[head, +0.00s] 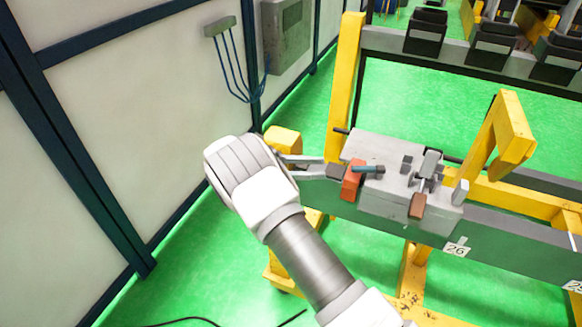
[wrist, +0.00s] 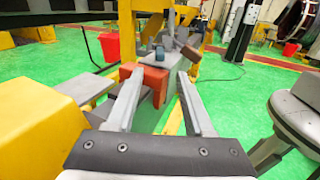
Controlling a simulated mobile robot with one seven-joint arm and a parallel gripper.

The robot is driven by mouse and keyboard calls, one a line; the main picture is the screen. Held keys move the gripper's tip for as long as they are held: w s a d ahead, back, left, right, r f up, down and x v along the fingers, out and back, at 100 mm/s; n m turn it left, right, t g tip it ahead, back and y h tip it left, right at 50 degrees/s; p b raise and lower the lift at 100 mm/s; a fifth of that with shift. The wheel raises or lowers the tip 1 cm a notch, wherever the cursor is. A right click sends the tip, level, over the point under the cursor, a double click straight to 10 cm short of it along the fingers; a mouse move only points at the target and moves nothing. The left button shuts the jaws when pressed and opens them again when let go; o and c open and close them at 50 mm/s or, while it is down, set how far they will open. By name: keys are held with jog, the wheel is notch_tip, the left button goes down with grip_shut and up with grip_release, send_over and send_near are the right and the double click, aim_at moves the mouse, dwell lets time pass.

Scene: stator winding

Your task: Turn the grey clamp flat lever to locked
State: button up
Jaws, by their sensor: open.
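The grey clamp block (head: 385,205) is mounted on the long dark rail, with an orange-red part (head: 353,181) at its left end. A small blue-grey handle (head: 370,169) sticks out above that part. Grey upright pieces (head: 430,166) and a brown piece (head: 417,205) are at its right side. I cannot tell which piece is the flat lever or how it is set. My gripper (head: 328,168) is open at the block's left end. In the wrist view my gripper (wrist: 157,78) has its fingers spread, with the orange-red part (wrist: 150,80) ahead between them; contact is unclear.
A yellow post (head: 346,80) stands behind the block, and a yellow bracket (head: 512,130) stands to its right. The rail (head: 500,243) carries a "26" label. A panelled wall (head: 130,110) is at left. Green floor (head: 190,270) is open in front of it.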

jog(key=shift+s+a, duration=0.2)
jog(key=shift+a, duration=2.8)
